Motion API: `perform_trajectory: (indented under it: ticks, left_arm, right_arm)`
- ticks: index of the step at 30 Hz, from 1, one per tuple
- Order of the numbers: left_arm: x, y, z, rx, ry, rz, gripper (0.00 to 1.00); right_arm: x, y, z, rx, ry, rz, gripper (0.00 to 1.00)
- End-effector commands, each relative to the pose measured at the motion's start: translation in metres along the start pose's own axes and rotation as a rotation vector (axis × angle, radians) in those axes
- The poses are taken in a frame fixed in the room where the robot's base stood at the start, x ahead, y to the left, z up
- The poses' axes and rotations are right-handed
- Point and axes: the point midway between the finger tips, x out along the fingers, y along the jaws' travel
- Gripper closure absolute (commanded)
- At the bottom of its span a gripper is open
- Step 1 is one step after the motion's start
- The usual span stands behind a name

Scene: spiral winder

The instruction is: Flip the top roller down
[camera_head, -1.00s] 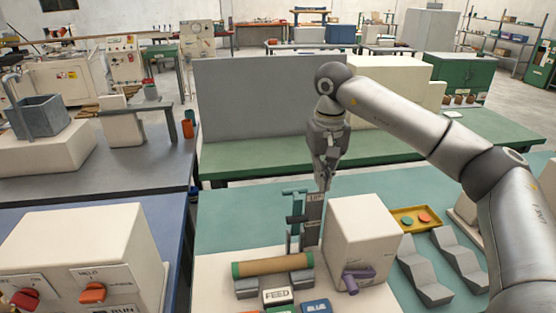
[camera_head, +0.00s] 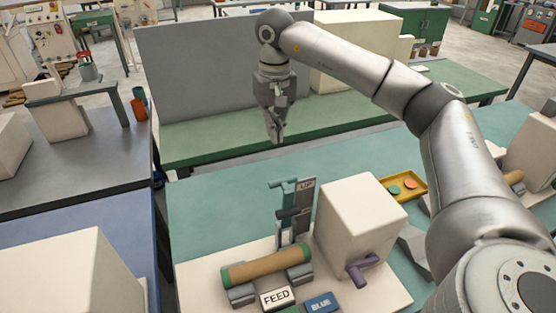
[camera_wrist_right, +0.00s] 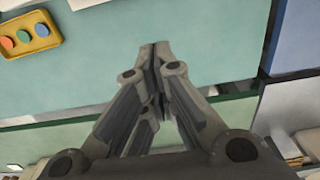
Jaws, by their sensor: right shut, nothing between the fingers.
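The winder stands on a cream base (camera_head: 205,280) on the teal table. A brown roller with green ends (camera_head: 267,265) lies across grey supports at its front. Behind it stands an upright teal bracket (camera_head: 283,200) with a short dark bar (camera_head: 290,212) across it, next to a dark plate marked UP (camera_head: 305,185). I cannot tell for sure which part is the top roller. My right gripper (camera_head: 275,137) is shut and empty, above and behind the bracket, apart from it. Its closed fingers show in the right wrist view (camera_wrist_right: 155,50). My left gripper is not in view.
A cream box (camera_head: 350,215) with a purple crank (camera_head: 362,270) stands right of the bracket. FEED (camera_head: 276,298) and BLUE (camera_head: 320,303) buttons sit in front. A yellow tray (camera_head: 405,187) with discs lies to the right. The teal table left of the bracket is clear.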

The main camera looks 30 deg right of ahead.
Motion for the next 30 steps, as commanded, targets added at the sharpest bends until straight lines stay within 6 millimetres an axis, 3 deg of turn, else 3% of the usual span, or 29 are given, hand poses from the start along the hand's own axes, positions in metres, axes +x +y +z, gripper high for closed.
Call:
perform_trajectory:
  ticks: [5,17,24,30]
  left_arm:
    - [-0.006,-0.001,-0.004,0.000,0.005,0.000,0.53]
    - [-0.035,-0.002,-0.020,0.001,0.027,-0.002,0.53]
    - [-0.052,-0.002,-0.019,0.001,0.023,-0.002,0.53]
    - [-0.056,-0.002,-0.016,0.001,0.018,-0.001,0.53]
  right_arm:
    - [0.016,0.001,0.001,0.001,-0.005,0.003,1.00]
    - [0.099,0.001,0.002,0.000,-0.006,0.003,1.00]
    - [0.087,0.001,0.028,-0.002,-0.001,0.002,1.00]
    - [0.086,0.001,0.037,0.000,-0.001,0.001,1.00]
